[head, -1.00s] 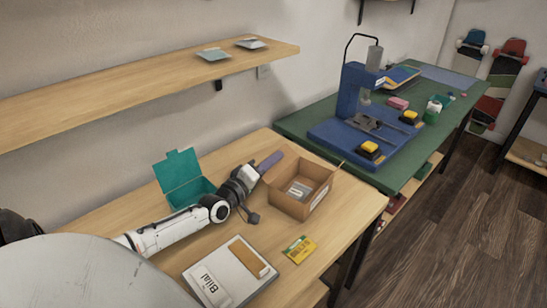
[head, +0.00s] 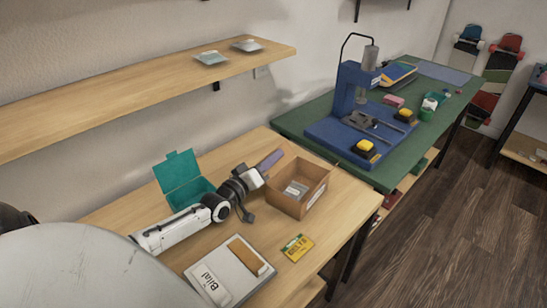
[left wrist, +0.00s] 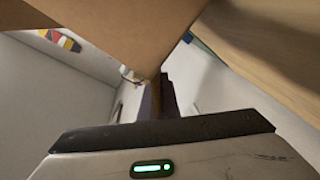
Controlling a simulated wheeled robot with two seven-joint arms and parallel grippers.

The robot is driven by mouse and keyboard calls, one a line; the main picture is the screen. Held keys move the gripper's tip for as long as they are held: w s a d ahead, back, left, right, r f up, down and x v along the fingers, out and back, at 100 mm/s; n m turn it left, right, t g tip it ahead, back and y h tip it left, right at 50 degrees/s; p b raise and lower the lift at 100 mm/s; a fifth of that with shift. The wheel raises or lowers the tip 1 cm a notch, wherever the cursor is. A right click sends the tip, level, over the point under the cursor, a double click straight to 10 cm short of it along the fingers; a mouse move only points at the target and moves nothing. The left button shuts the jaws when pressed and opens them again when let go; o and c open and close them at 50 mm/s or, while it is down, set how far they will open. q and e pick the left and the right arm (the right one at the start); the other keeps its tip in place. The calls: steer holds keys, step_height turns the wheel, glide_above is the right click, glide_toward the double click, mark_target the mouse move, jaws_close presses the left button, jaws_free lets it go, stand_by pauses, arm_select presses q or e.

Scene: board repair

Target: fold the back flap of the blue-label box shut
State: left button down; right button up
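The open cardboard box (head: 312,189) stands on the wooden table, with a pale label on its right front side and a grey-and-white item inside. A thin flap edge sticks up at its right back corner. I cannot clearly make out the back flap in the head view. My left gripper (head: 271,160) is beside the back left of the box, its purple fingers together and pointing to the back right. In the left wrist view the narrow fingers (left wrist: 157,98) are close to a brown cardboard panel (left wrist: 125,30); contact is unclear. My right gripper is not in view.
An open teal box (head: 181,170) stands behind my left arm. A grey case (head: 212,278) and a yellow card (head: 297,248) lie in front. A wooden shelf (head: 120,105) hangs above at the back. A green table (head: 295,122) with a blue press adjoins on the right.

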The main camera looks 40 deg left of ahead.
arm_select(q)
steer(key=c, duration=2)
jaws_free()
steer(key=s, duration=1)
steer(key=shift+s+d+p, duration=0.15)
steer(key=shift+d+p, duration=0.2)
steer(key=shift+d, duration=0.05)
